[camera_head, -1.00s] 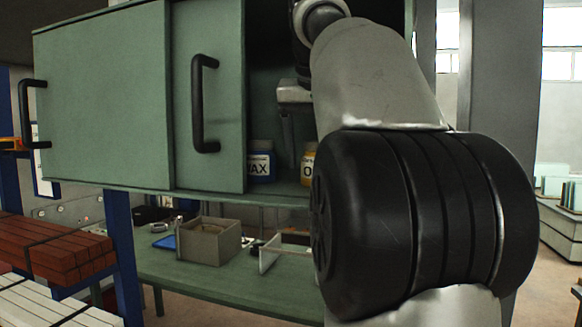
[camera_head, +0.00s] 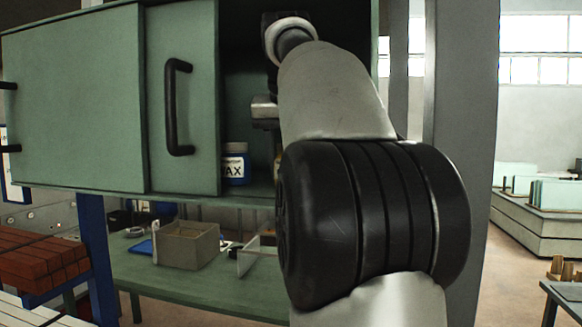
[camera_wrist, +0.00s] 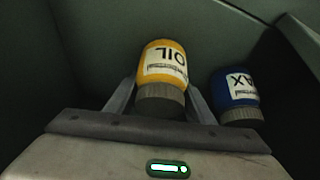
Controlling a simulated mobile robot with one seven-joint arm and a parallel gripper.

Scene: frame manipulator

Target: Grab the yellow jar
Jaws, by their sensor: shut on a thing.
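The yellow jar (camera_wrist: 164,62) has a grey-brown lid and a white label reading OIL, upside down in the wrist view. My gripper (camera_wrist: 160,92) has one finger on each side of this jar and is shut on it. In the head view, my gripper's grey body (camera_head: 265,112) shows in the cabinet opening. My arm hides nearly all of the jar there. I cannot tell if the jar is lifted off the shelf.
A blue WAX jar (camera_wrist: 236,94) stands close beside the yellow jar; it also shows in the head view (camera_head: 236,165). The green cabinet's sliding door (camera_head: 190,130) covers the left side. A grey box (camera_head: 186,246) sits on the bench below.

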